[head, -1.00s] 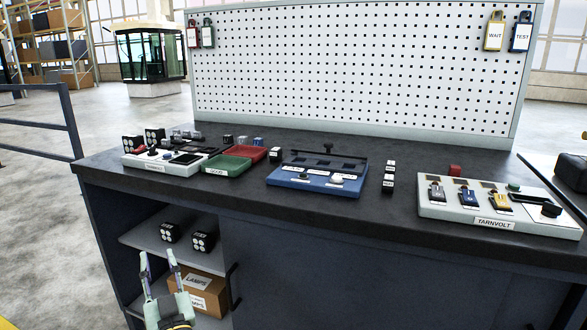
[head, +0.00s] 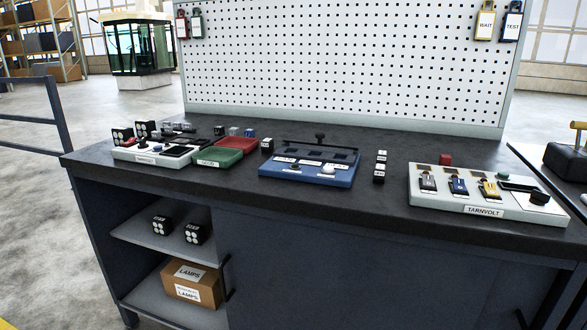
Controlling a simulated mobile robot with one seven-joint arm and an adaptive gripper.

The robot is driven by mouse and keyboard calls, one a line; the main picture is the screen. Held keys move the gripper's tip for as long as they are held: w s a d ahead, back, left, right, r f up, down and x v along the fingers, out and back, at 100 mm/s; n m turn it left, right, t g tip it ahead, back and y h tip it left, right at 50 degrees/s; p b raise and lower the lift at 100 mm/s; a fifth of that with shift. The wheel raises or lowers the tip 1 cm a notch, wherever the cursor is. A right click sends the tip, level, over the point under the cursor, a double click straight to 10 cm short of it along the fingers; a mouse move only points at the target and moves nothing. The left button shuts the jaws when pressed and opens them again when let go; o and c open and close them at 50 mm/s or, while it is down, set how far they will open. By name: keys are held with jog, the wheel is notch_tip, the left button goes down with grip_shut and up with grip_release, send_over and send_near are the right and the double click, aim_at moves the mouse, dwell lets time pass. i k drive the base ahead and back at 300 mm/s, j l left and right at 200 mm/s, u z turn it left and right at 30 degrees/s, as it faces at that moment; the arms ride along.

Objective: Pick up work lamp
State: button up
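Two black cube-shaped work lamps with round white lenses, a left one (head: 162,225) and a right one (head: 194,234), stand side by side on the upper shelf of the open bay at the bench's left. Two similar black lamp-like blocks, one (head: 122,135) and another (head: 146,130), stand on the bench top at its far left. A cardboard box (head: 175,280) labelled LAMPS sits on the lower shelf. My gripper is not in view, so its state is hidden.
The dark bench top (head: 375,205) holds a white tray (head: 150,155), green tray (head: 215,157), red tray (head: 235,143), blue panel (head: 310,172) and white TARNVOLT panel (head: 450,200). A pegboard (head: 345,65) stands behind. A railing (head: 30,119) is at left. The shelf front is open.

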aim_at(196, 234)
jog(key=i+j+u, duration=0.1)
jog(key=j, duration=0.3)
jog(key=i+j+u, duration=0.1)
jog(key=i+j, duration=0.25)
jog(key=i+j+u, duration=0.15)
jog(key=j, duration=0.25)
jog(key=i, duration=0.05)
